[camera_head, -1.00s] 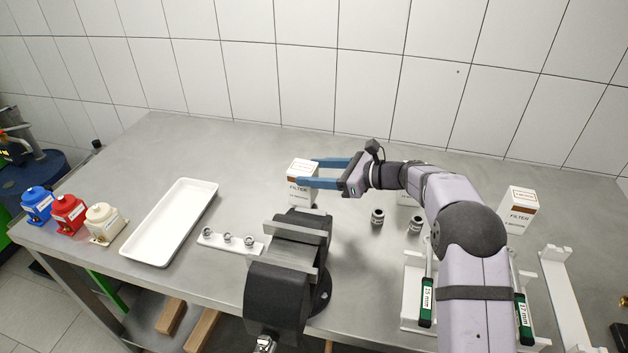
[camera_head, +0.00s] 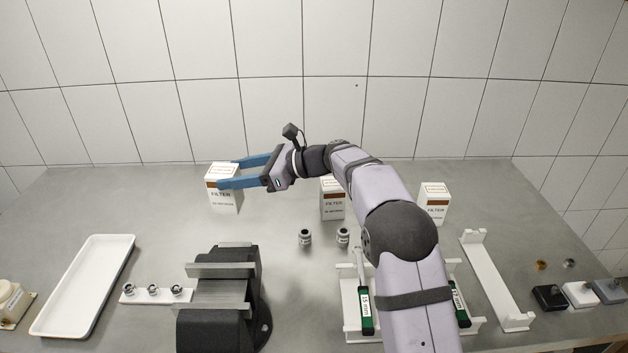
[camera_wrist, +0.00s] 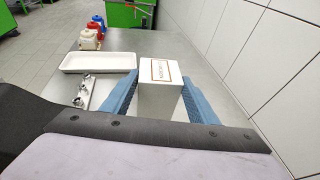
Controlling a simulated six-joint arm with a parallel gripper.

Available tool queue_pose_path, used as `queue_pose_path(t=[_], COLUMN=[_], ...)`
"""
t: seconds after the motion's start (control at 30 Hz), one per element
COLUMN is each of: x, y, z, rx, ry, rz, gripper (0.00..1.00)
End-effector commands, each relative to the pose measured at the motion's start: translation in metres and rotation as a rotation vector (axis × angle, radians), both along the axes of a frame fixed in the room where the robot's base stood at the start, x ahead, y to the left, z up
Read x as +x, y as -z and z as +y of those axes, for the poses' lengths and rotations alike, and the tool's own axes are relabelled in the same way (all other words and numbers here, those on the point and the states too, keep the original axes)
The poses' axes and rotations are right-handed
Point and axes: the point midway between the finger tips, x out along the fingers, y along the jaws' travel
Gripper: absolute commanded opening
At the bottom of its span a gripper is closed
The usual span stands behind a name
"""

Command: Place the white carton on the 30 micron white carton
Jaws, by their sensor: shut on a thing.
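My gripper (camera_head: 226,173) is shut on a white carton (camera_head: 224,201) with a brown band and FILTER print, its blue fingers on either side. The carton looks upright, behind the vise. Whether its base touches the table is unclear. In the wrist view the held carton (camera_wrist: 160,100) fills the gap between the fingers. A second white filter carton (camera_head: 332,203) stands near the middle, below my wrist. A third (camera_head: 434,205) stands at the right, beyond my arm. The small print is unreadable, so I cannot tell which is 30 micron.
A black vise (camera_head: 222,290) stands in front of the held carton. A white tray (camera_head: 118,250) and a rack with small fittings (camera_head: 130,298) lie left. Two metal fittings (camera_head: 305,238) stand near the middle carton. A white holder (camera_head: 512,300) lies right. The tiled wall is close behind.

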Motion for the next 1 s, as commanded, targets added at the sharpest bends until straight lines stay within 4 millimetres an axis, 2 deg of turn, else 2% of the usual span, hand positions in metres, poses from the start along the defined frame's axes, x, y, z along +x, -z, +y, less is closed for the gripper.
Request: queue_pose_path(t=[0.03,0.17,0.27,0.4,0.6,0.7,1.0], x=[0.005,0.019,0.030,0.039,0.043,0.045,0.055], y=[-0.013,-0.041,-0.070,-0.111,-0.147,-0.150,-0.113], z=[-0.010,-0.042,-0.075,-0.128,-0.197,-0.221,-0.244], rx=[0.002,0.002,0.001,0.001,0.001,0.000,-0.001], ry=[0.017,0.070,0.124,0.215,0.366,0.450,0.602], rz=[-0.005,-0.007,-0.008,-0.007,-0.004,-0.002,0.000], gripper=[0.00,0.00,0.00,0.00,0.00,0.00,0.00])
